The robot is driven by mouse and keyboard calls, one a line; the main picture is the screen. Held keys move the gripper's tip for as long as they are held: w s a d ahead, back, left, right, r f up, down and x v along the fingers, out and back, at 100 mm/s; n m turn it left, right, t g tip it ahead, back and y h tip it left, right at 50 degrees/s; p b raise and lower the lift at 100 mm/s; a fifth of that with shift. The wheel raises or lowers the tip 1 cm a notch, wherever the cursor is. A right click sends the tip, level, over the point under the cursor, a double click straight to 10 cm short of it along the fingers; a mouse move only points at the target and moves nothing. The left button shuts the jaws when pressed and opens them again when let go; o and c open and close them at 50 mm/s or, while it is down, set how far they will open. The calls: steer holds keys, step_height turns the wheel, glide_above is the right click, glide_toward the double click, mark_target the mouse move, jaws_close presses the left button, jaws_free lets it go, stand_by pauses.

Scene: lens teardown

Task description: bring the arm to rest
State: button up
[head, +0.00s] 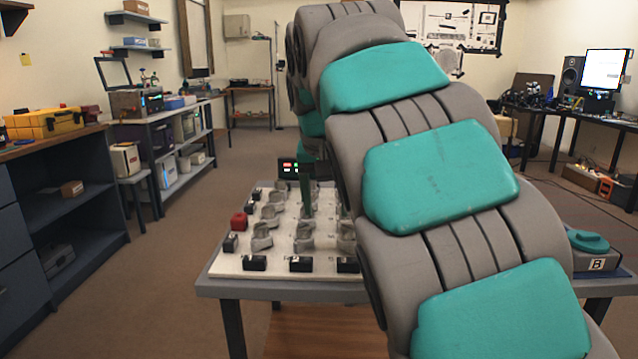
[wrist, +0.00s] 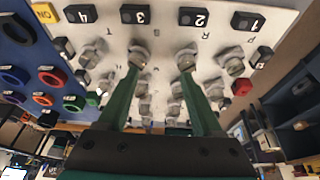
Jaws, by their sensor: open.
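My arm, grey with teal pads, fills the middle and right of the head view and hides much of the table. My gripper (wrist: 160,72) shows in the wrist view as two green fingers, spread apart with nothing between their tips. They point toward a white board (wrist: 105,18) with rows of grey parts; the gap between tips and board is hard to judge. In the head view one green finger (head: 307,196) shows above or among the grey parts on the same board (head: 222,265). The rest of the gripper is mostly hidden by the arm.
The board lies on a grey table (head: 240,289) with black labelled blocks (head: 254,263) and a red block (head: 239,221). A blue panel with coloured rings (wrist: 49,78) lies beside it. A teal item (head: 588,240) sits at the table's right. Floor at left is open.

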steer(key=shift+m+g, duration=0.4)
steer(key=shift+g, duration=0.3)
steer(key=s+d+f, duration=0.3)
steer(key=s+d, duration=0.1)
steer(key=d, duration=0.1)
steer(key=s+d+f, duration=0.2)
steer(key=s, duration=0.1)
steer(key=shift+d+f, duration=0.2)
steer(key=shift+f, duration=0.15)
steer(key=s+d+f+n+g, duration=0.1)
steer(key=s+d+f+g, duration=0.1)
steer(key=s+f, duration=0.8)
steer(key=s+d+f+g, duration=0.2)
steer(key=s+d+f, duration=0.2)
steer(key=s+f, duration=0.7)
steer(key=s, duration=0.7)
steer(key=shift+s+d+n, duration=0.2)
steer(key=shift+s+n, duration=0.1)
steer(key=shift+n, duration=0.1)
